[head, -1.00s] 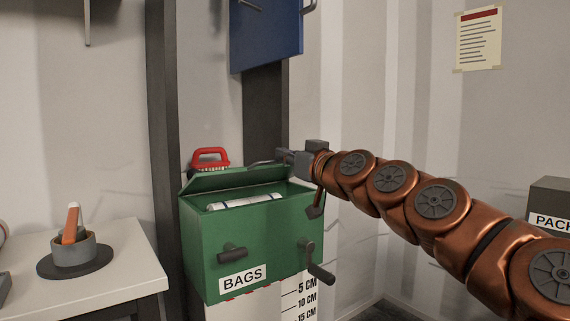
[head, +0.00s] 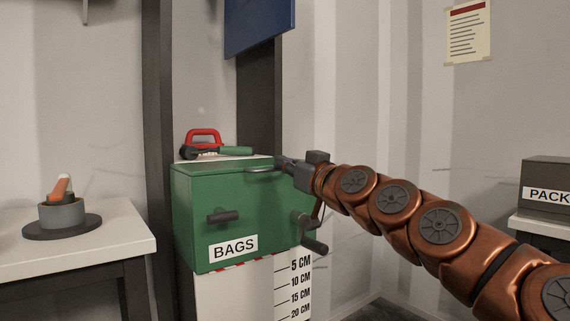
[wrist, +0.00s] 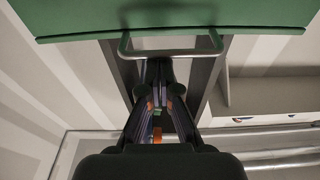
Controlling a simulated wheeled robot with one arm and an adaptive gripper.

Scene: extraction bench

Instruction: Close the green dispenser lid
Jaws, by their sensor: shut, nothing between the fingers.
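The green dispenser (head: 190,200), labelled BAGS, stands on a white support right of the table. Its lid (head: 200,167) lies down over the box, and the bags inside are hidden. A metal loop handle (head: 262,169) sits at the lid's edge. My gripper (head: 282,161) is at the right end of the lid, by the handle, shut and empty. In the wrist view, the green lid (wrist: 170,17) crosses the top, with the handle (wrist: 170,51) below it. The shut fingers (wrist: 160,95) point at the handle; I cannot tell whether they touch it.
A red-handled brush (head: 203,136) and a green-handled tool (head: 236,151) are behind the lid. A crank (head: 312,240) and a dark knob (head: 222,215) stick out from the box. A table (head: 70,236) with a grey holder (head: 62,212) is at left; a PACK box (head: 550,180) is at right.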

